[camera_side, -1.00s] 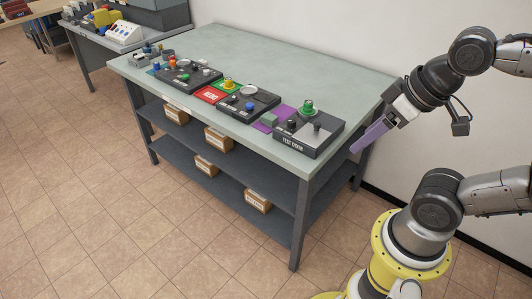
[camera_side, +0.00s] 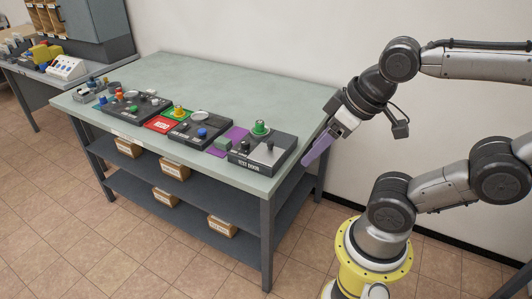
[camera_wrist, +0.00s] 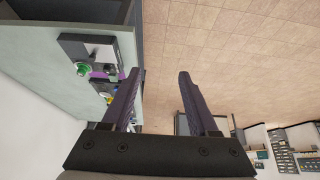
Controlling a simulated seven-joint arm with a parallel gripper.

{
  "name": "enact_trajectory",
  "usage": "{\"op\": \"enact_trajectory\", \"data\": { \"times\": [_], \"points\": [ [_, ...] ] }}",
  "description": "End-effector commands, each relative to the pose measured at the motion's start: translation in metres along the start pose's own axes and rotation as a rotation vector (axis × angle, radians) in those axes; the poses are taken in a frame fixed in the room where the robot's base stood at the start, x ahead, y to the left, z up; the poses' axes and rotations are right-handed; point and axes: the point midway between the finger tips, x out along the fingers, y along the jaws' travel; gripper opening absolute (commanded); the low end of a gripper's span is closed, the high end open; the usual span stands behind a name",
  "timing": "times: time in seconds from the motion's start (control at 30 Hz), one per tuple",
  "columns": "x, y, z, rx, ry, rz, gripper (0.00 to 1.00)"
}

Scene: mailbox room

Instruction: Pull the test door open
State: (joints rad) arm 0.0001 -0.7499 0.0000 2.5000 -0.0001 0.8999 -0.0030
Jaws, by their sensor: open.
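The dark box labelled "TEST DOOR" (camera_side: 252,166) sits flat at the near right corner of the table. It has a small metal flap or handle on top and a green button (camera_side: 260,129) behind it. My gripper (camera_side: 308,158), with purple fingers pointing down and left, hangs just right of the table edge, apart from the box. In the wrist view the fingers of my gripper (camera_wrist: 160,76) are spread with nothing between them. The box (camera_wrist: 75,48) shows there left of the fingers. Whether the flap is shut fully is too small to tell.
Other panels line the table front, including a red pad (camera_side: 159,124) and a purple mat (camera_side: 232,136). The table top (camera_side: 240,85) behind them is clear. Cartons (camera_side: 222,226) stand on the shelves below. A wall rises behind the table.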

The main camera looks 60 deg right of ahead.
Motion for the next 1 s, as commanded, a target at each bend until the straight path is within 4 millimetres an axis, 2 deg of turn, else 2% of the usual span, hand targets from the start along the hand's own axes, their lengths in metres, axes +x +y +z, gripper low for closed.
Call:
{"op": "enact_trajectory", "data": {
  "times": [0.17,0.27,0.43,0.6,0.77,0.9,1.0],
  "points": [
    [-0.001,0.0,0.001,-0.11,-0.008,-0.001,0.6],
    [-0.01,0.0,-0.009,-0.237,0.009,0.001,0.6],
    [-0.023,0.004,-0.045,-0.468,0.001,0.01,0.6],
    [-0.022,0.019,-0.091,-0.66,-0.057,0.018,0.6],
    [-0.006,0.047,-0.137,-0.807,-0.139,0.006,0.6],
    [0.022,0.082,-0.173,-0.898,-0.218,-0.023,0.6],
    [0.048,0.112,-0.19,-0.931,-0.272,-0.053,0.6]
  ]
}}
